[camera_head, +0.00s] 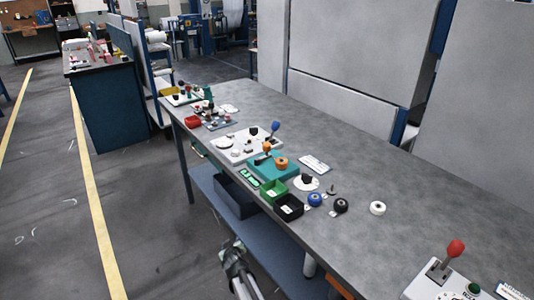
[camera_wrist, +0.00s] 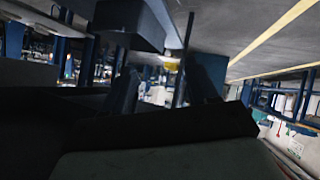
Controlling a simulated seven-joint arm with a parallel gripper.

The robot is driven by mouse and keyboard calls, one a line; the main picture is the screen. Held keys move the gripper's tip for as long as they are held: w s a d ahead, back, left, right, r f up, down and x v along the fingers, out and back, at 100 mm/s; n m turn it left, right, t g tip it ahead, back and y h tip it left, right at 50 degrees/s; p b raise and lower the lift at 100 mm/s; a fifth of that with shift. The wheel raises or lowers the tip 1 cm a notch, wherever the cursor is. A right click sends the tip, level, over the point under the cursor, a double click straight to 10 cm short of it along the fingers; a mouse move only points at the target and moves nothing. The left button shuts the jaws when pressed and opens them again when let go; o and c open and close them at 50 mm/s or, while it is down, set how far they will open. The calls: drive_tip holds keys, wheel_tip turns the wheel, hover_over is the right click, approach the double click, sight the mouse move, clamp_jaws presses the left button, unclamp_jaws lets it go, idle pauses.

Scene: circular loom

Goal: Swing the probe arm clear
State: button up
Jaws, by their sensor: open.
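The grey workbench (camera_head: 400,215) carries several small devices, and I cannot tell for sure which part is the probe arm. A lever with an orange knob (camera_head: 267,146) stands on a teal block (camera_head: 262,166) mid-bench. A blue-knobbed lever (camera_head: 275,127) stands on a white plate (camera_head: 222,150) just behind it. A red-knobbed lever (camera_head: 455,248) stands on a white base (camera_head: 420,288) at the near right. My gripper (camera_head: 237,256) is low, beside the bench's left edge, apart from all of these. In the wrist view my dark gripper (camera_wrist: 165,88) is open, with nothing seen between its fingers.
A blue lower shelf (camera_head: 235,215) lies under the bench. Blue, black and white rollers (camera_head: 377,208) stand mid-bench. The bench's right side is mostly clear.

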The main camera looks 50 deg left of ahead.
drive_tip(key=s+a+r+n, duration=0.1)
drive_tip(key=a+r, duration=0.4)
drive_tip(key=r, duration=0.3)
drive_tip(key=s+a+r, duration=0.1)
drive_tip(key=a+r, duration=0.3)
drive_tip(key=r, duration=0.5)
wheel_tip(320, 180, up, 36)
drive_tip(key=m+g+h, duration=0.5)
drive_tip(key=m+h, duration=0.5)
hover_over(267, 143)
wheel_tip(267, 143, down, 13)
drive_tip(key=shift+f, duration=0.2)
drive_tip(key=shift+c, duration=0.2)
clamp_jaws()
